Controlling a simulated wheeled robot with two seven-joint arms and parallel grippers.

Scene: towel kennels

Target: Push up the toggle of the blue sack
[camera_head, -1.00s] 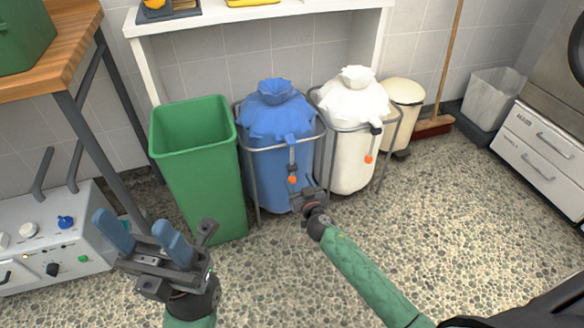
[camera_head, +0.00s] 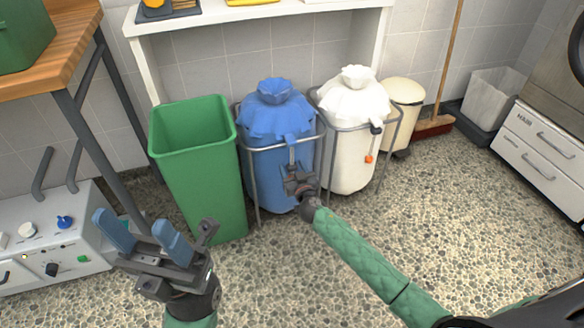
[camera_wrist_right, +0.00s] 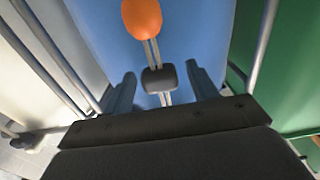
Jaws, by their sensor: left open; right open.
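The blue sack (camera_head: 275,135) hangs in a metal frame between the green bin and the white sack, its top gathered. Its dark toggle (camera_wrist_right: 159,78) sits on a double cord, with an orange end bead (camera_wrist_right: 141,17) further along it in the right wrist view. My right gripper (camera_head: 296,173) is open at the front of the sack. Its two fingers stand either side of the toggle, with a visible gap at each side. In the head view this gripper hides the toggle and bead. My left gripper (camera_head: 143,237) is open and empty at the lower left, away from the sack.
The green bin (camera_head: 203,175) stands left of the blue sack. The white sack (camera_head: 349,150), with its own toggle (camera_head: 376,128) and orange bead (camera_head: 368,159), hangs at right. A metal frame rail (camera_head: 283,147) crosses the blue sack's front. The floor in front is open.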

